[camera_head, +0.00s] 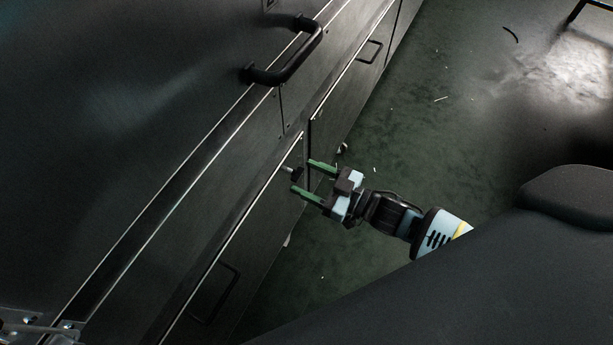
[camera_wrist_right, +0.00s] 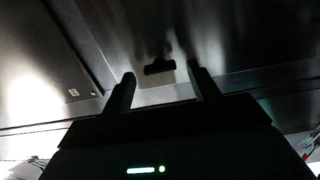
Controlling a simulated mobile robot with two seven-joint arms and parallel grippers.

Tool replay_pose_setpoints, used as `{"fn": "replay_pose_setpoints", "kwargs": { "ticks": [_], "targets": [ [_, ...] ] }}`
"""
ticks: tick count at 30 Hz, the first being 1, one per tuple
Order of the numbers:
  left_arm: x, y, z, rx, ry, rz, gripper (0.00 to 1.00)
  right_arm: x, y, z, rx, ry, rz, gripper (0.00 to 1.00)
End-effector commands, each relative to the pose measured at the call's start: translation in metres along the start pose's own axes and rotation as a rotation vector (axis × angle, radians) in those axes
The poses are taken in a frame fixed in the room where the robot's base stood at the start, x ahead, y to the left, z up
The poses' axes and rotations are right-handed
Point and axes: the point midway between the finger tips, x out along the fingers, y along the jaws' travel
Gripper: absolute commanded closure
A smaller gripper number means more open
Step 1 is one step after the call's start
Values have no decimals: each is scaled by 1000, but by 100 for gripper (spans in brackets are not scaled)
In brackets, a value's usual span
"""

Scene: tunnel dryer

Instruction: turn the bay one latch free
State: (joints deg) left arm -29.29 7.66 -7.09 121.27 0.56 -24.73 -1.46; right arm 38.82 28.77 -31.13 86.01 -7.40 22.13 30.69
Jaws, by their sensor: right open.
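The latch (camera_head: 291,171) is a small dark piece with a pale tip on the dark metal cabinet front, just beyond my right fingertips in the head view. In the right wrist view a dark, wide, short latch handle (camera_wrist_right: 160,67) shows between the fingertips. My right gripper (camera_head: 303,177) has green fingers spread apart, with nothing between them. In the right wrist view its fingers (camera_wrist_right: 162,77) stand either side of the latch handle. I cannot tell whether they touch it. No bay label is readable. My left gripper is not in view.
A large black bar handle (camera_head: 290,62) juts from the upper panel. Flatter pull handles (camera_head: 370,51) sit on the lower panels. A metal fitting (camera_head: 68,325) is at the lower left. The dark green floor (camera_head: 450,120) is open beside the cabinet, with small scraps on it.

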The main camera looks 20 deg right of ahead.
Motion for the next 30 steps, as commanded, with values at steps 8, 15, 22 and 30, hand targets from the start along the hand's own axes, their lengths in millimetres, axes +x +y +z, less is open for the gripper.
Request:
{"fn": "replay_pose_setpoints", "kwargs": {
  "ticks": [8,15,22,30],
  "targets": [
    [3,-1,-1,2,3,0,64,9,0,0,1,-1,0,40],
    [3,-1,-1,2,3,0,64,9,0,0,0,-1,0,53],
    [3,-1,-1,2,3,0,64,9,0,0,0,-1,0,83],
    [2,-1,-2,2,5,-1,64,9,0,0,-24,-1,0,85]
  ]
}}
